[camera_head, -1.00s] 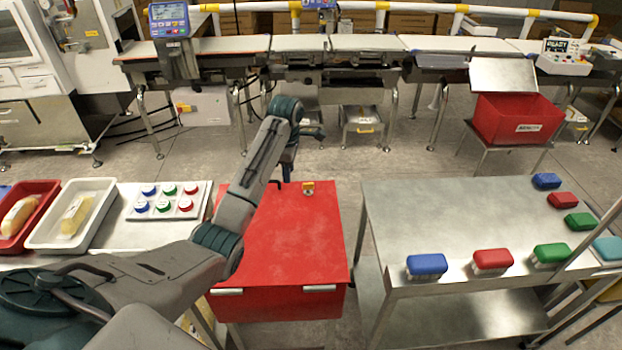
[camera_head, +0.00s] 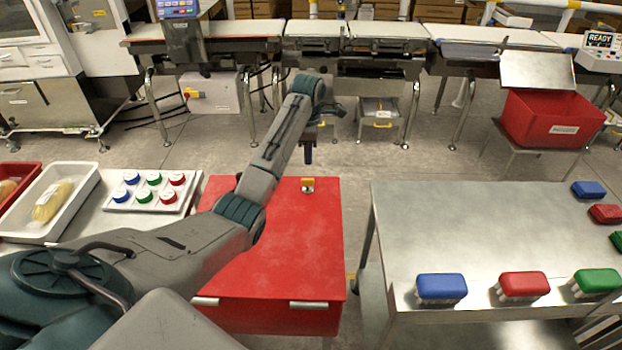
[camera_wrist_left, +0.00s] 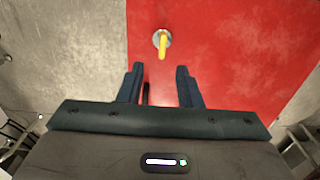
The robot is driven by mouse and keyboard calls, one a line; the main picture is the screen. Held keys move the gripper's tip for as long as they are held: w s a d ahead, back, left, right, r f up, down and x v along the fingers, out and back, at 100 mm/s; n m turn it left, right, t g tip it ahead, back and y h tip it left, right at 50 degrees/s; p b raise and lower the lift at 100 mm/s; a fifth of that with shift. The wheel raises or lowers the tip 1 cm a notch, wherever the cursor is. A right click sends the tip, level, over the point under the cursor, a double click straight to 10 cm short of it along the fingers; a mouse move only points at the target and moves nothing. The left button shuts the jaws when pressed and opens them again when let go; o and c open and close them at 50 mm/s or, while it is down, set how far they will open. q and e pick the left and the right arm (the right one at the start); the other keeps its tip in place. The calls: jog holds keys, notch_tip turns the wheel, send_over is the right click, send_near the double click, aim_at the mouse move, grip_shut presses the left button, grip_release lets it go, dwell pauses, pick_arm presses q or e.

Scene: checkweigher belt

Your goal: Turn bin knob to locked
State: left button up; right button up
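The yellow bin knob (camera_head: 307,185) sits near the far edge of the closed red bin lid (camera_head: 285,240). In the left wrist view the knob (camera_wrist_left: 162,43) is a yellow lever on a round grey base, pointing down the picture toward the gap between my fingers. My left gripper (camera_wrist_left: 158,68) is open and empty, its two dark fingers apart, with the knob just beyond the fingertips and not between them. In the head view my left gripper (camera_head: 308,154) shows small behind the knob, partly hidden by its own wrist. My right gripper is not in view.
A steel table (camera_head: 490,230) with several coloured blocks stands to the right of the bin. A board of coloured buttons (camera_head: 150,190) and a white tray (camera_head: 85,185) are at left. The conveyor (camera_head: 380,34) runs behind, with free floor before it.

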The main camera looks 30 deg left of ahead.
aim_at(308, 179)
pick_arm(q)
jog(key=f, duration=0.2)
jog(key=f+p, duration=0.1)
jog(key=f, duration=0.2)
jog(key=f+p, duration=0.1)
jog(key=f, duration=0.2)
jog(key=shift+s+f, duration=0.15)
jog(key=shift+s, duration=0.1)
jog(key=shift+f, duration=0.65)
grip_shut()
